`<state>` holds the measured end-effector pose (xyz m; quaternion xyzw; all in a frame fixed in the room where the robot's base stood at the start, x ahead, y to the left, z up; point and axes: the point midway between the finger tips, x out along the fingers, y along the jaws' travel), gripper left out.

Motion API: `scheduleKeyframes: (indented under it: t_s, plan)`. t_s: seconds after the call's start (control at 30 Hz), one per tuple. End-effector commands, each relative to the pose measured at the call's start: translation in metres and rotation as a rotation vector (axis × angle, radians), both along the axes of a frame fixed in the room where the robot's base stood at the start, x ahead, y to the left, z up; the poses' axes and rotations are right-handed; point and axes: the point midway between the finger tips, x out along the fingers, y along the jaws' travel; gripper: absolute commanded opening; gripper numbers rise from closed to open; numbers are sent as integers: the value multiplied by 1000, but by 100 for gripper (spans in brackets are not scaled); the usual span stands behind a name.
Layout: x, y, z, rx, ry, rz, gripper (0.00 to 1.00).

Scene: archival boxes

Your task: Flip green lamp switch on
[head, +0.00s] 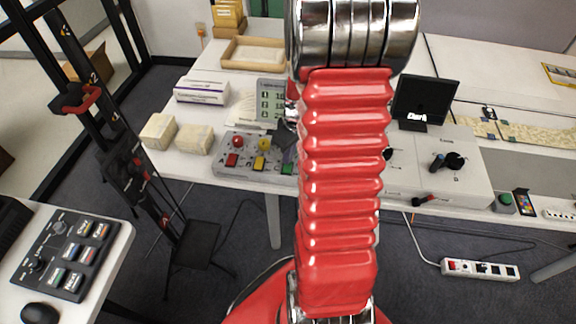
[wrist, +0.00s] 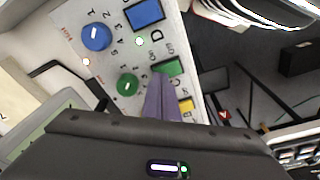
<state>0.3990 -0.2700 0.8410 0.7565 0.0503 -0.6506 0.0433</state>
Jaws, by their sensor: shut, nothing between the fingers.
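The grey control panel (head: 255,176) lies on the white table, with red, yellow and green switches along its front. The green switch (head: 288,169) is partly hidden behind my arm; in the wrist view it is a green rectangle (wrist: 171,67) beside the letter C. A green knob (wrist: 128,85) sits close by. My gripper's purple fingers (wrist: 160,80) are shut and empty, with their tips at the edge of the green switch. Whether they touch it, and which way the switch is tilted, I cannot tell. In the head view my gripper (head: 284,136) is a dark shape over the panel.
The yellow switch (wrist: 186,105), blue switch (wrist: 145,14) and blue knob (wrist: 96,37) lie near my fingers. Two pale blocks (head: 193,138) stand left of the panel. A white panel with a black screen (head: 424,100) stands to the right.

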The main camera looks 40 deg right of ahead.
Motion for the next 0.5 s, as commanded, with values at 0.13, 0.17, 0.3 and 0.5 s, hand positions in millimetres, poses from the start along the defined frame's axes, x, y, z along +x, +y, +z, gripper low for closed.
scheduleKeyframes:
  t_s: [0.13,0.17,0.3,0.5]
  plan:
    - [0,0,-2,1,0,0,0]
    - [0,0,-2,1,0,0,0]
    - [0,0,-4,1,1,0,0]
    - [0,0,-2,1,0,0,0]
